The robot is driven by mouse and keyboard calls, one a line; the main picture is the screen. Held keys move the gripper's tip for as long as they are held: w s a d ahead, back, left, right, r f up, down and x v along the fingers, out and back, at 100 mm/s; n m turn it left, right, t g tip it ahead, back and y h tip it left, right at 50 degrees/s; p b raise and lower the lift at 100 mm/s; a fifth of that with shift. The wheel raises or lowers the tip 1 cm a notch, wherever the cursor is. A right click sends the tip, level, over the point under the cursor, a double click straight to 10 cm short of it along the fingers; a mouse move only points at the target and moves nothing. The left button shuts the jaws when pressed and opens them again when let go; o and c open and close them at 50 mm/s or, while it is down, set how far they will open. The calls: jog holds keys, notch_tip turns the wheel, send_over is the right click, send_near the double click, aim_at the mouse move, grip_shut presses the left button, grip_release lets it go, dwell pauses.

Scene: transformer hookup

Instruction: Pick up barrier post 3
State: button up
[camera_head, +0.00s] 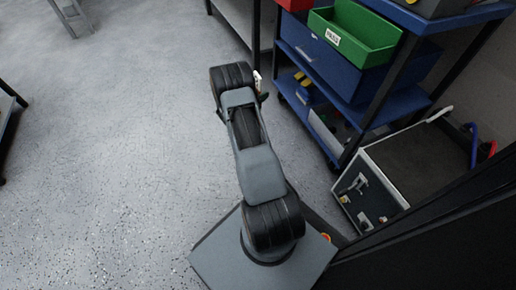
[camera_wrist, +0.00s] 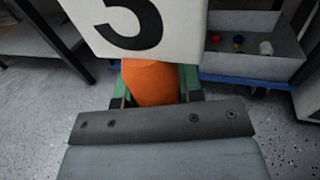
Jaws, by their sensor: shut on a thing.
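Barrier post 3 shows in the wrist view as an orange post (camera_wrist: 152,88) with a white plate (camera_wrist: 178,30) bearing a black 3. My gripper (camera_wrist: 152,78) is shut on the orange part, with a green-lined finger on each side of it. The white plate stands just beyond the fingers and fills the top middle of the view. The lower part of the post is hidden by my gripper. In the head view my arm covers most of the gripper and post.
A blue shelf cart (camera_head: 352,112) with a green bin (camera_head: 352,38) stands right of my arm. A grey-topped case (camera_head: 425,160) is at the right. A grey bin (camera_wrist: 252,66) with small coloured items shows in the wrist view. The floor (camera_head: 110,150) at left is open.

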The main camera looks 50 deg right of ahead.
grip_shut()
jog(key=shift+r, duration=0.2)
